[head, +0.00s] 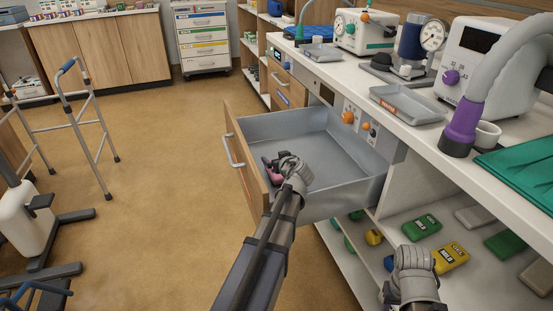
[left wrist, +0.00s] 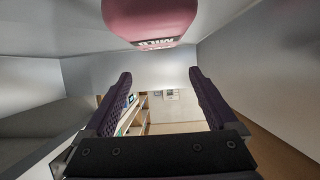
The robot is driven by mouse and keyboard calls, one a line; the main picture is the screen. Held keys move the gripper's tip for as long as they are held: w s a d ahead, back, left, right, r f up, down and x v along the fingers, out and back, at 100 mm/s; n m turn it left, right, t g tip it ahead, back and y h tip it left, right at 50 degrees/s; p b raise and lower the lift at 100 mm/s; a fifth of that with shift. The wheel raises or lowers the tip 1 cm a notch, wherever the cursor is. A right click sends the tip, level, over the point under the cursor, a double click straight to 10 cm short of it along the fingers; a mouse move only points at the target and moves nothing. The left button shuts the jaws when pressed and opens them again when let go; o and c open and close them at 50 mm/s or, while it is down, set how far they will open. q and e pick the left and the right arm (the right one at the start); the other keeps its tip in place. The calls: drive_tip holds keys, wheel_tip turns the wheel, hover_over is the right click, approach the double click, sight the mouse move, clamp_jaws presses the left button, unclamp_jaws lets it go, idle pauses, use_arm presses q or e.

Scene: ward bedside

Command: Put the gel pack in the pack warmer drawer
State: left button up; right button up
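The pack warmer drawer (head: 335,143) is a grey tray with a wooden front, pulled out and open. A pink gel pack (head: 274,176) shows inside it near the front, partly hidden by my left gripper (head: 283,165). In the left wrist view the pink pack (left wrist: 150,20) with white lettering lies past the fingertips, apart from them. There the fingers of my left gripper (left wrist: 158,78) are spread with nothing between them. My right gripper (head: 414,258) is at the lower right in front of the shelf; its fingers are not clear.
Green and yellow packs (head: 421,227) lie on the shelf under the counter. The counter holds a grey tray (head: 407,104), a purple-ended hose (head: 463,125) and a folded green cloth (head: 520,165). A walking frame (head: 88,120) stands at the left. The floor (head: 170,190) between is clear.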

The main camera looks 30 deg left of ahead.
use_arm(q)
drive_tip(key=shift+o, duration=0.4)
drive_tip(key=shift+r+p, duration=0.9)
drive_tip(key=p+v, duration=0.2)
drive_tip(key=v, duration=0.5)
drive_tip(key=shift+s+d+f, duration=0.15)
drive_tip(key=shift+c, duration=0.2)
